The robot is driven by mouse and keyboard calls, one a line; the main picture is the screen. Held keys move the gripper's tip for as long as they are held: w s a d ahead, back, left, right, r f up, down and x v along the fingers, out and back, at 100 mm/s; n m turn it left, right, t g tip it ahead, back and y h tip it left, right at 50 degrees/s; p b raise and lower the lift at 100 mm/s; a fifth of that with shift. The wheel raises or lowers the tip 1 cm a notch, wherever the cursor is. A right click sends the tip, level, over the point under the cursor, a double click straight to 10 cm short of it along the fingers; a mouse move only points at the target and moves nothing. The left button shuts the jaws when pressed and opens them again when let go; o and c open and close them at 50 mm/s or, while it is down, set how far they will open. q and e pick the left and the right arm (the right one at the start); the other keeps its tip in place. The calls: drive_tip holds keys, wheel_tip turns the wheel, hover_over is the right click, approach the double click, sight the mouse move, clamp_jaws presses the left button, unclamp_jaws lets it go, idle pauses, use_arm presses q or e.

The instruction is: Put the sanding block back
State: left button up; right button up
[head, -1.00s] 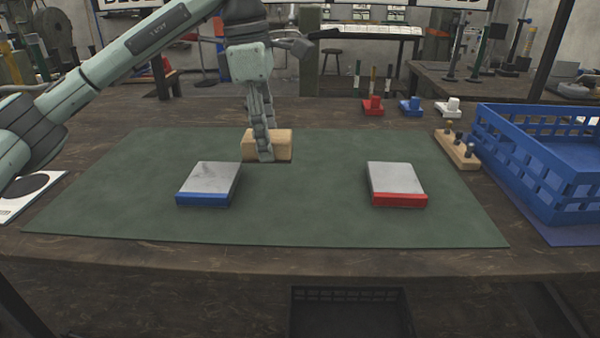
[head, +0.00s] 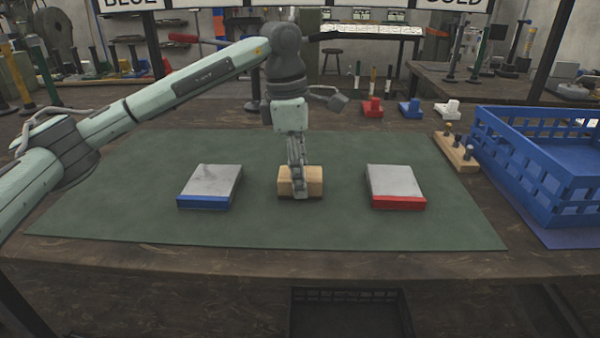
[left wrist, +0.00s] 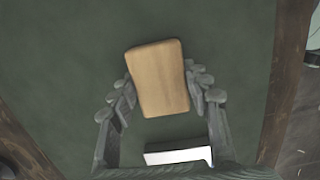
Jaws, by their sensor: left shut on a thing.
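The sanding block (head: 314,180) is a tan wooden block with a dark underside. It is at the middle of the green mat (head: 350,228), between a grey plate with a blue front edge (head: 211,184) and a grey plate with a red front edge (head: 396,184). My left gripper (head: 300,192) is shut on the block from above. In the left wrist view the block (left wrist: 158,78) sits between the two fingers, slightly turned. I cannot tell whether its underside touches the mat. My right gripper is not in view.
A blue crate (head: 492,160) stands at the right on the wooden bench (head: 300,258). A wooden rack with knobs (head: 457,152) is beside it. Red (head: 372,107), blue (head: 410,107) and white (head: 447,108) small items stand behind the mat. The front of the mat is clear.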

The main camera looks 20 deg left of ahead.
use_arm(q)
drive_tip(key=shift+f, duration=0.1)
drive_tip(key=o, duration=1.1)
drive_tip(key=shift+s+a+r, duration=0.1)
drive_tip(key=shift+a+r, duration=0.15)
drive_tip(key=shift+r, duration=1.8)
drive_tip(key=shift+s+a+r, duration=0.1)
drive_tip(key=shift+a+r, duration=0.1)
drive_tip(key=shift+r, duration=1.8)
drive_tip(key=shift+a+r, duration=0.25)
drive_tip(key=shift+r, duration=1.8)
